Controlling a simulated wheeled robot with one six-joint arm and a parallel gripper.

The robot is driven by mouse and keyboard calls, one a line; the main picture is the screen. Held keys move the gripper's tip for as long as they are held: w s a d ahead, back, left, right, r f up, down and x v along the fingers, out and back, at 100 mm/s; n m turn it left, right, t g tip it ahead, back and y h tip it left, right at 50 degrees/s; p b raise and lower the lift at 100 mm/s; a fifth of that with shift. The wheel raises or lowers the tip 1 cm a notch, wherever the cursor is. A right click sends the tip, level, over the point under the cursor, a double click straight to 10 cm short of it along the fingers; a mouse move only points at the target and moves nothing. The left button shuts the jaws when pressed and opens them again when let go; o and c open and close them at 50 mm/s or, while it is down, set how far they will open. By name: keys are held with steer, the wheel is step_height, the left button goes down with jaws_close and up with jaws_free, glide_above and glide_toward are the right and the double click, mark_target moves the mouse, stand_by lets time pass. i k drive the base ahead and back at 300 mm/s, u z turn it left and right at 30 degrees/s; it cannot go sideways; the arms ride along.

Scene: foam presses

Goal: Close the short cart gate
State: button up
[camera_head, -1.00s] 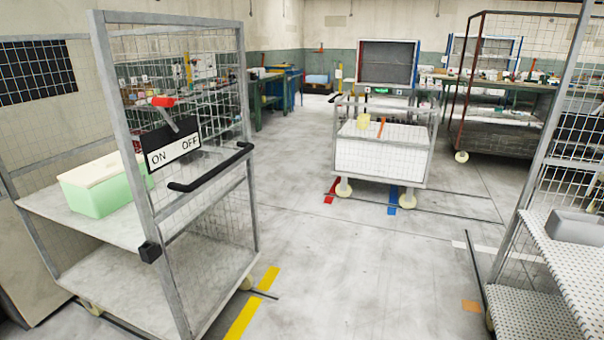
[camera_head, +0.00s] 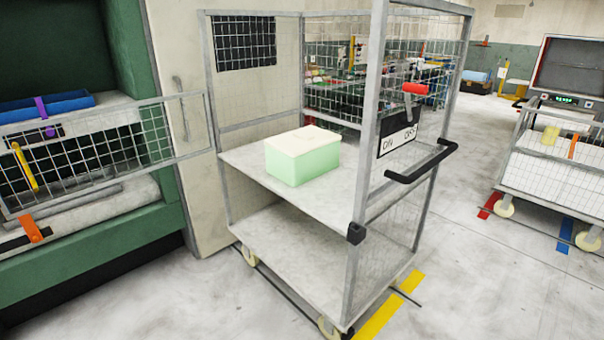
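A grey wire cage cart (camera_head: 345,262) stands in the middle, with an open side facing me. A low wire mesh panel (camera_head: 187,137), which looks like the short gate, stretches left from the cart's left post, in front of a green machine. It stands swung out, leaving the cart's near side open. Its left end is near the picture edge. A black block (camera_head: 356,232) sits on the cart's near right post, possibly a catch. A pale green box with a cream lid (camera_head: 303,158) stands on the upper shelf. My gripper is not in view.
The green machine (camera_head: 160,222) fills the left. A black handle (camera_head: 408,176) and a red-tipped lever on an ON/OFF sign (camera_head: 398,134) project from the cart's right end. A white mesh cart (camera_head: 545,170) stands at the right. Grey floor (camera_head: 480,275) is clear at the lower right.

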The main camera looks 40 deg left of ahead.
mark_target(5, 210)
steer(key=u, duration=0.75)
steer(key=i, duration=1.65)
steer(key=u, duration=0.5)
steer(key=k, duration=0.6)
steer(key=u, duration=1.2)
steer(key=i, duration=0.7)
steer(key=u, duration=0.7)
steer(key=i, duration=2.4)
steer(key=z, duration=0.3)
